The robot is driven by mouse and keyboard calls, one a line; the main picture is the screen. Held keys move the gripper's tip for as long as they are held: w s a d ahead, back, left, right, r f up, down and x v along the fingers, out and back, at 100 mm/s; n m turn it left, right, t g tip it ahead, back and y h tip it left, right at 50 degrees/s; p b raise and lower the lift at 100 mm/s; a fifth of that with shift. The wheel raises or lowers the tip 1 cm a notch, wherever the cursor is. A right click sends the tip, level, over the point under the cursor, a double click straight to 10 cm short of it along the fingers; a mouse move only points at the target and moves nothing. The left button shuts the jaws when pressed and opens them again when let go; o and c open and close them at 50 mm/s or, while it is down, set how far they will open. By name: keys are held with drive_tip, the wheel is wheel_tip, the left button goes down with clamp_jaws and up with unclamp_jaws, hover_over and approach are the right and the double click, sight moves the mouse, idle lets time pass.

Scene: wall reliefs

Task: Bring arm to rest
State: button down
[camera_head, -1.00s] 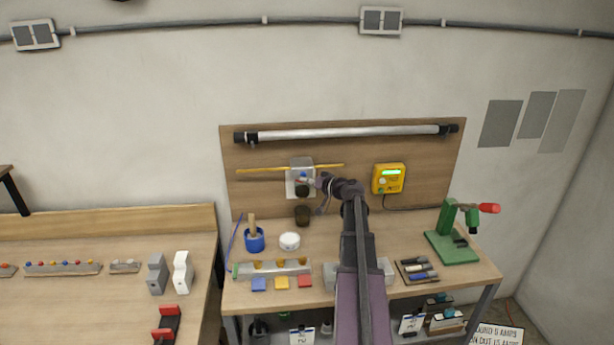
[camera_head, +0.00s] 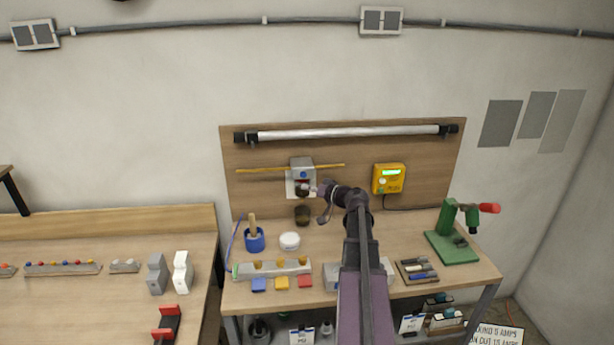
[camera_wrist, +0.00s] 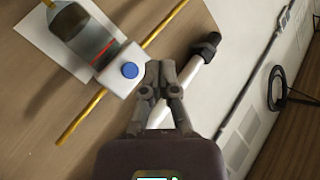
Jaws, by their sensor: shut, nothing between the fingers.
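My arm reaches up from the bottom of the head view over the workbench. My gripper (camera_head: 308,188) is in front of the wooden back panel (camera_head: 420,150), at the lower part of a grey and white wall device (camera_head: 301,171). In the wrist view my gripper (camera_wrist: 160,66) is shut and empty. Its fingertips show just right of the device's white block with a blue button (camera_wrist: 130,70). I cannot tell whether they touch it.
A yellow rod (camera_head: 255,169) runs past the device. A tube lamp (camera_head: 350,132) is above, a yellow box (camera_head: 389,179) to the right. Below stand a blue cup (camera_head: 254,240), a white jar (camera_head: 289,241) and a green press (camera_head: 450,245).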

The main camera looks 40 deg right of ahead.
idle(0.3)
drive_tip(key=a+f+n+g+y, duration=0.15)
drive_tip(key=a+f+g, duration=0.3)
drive_tip(key=a, duration=0.85)
drive_tip(key=a+f+n+g+y, duration=0.15)
drive_tip(key=a+f+g, duration=0.3)
drive_tip(key=a, duration=0.75)
drive_tip(key=s+a+f+g+h, duration=0.3)
drive_tip(key=s+a, duration=0.4)
drive_tip(key=a, duration=0.1)
drive_tip(key=s+a+f+n+g+h, duration=0.1)
drive_tip(key=s+a+f+g+h, duration=0.3)
drive_tip(key=s+a, duration=0.4)
drive_tip(key=shift+n, duration=0.3)
drive_tip(key=shift+r, duration=0.1)
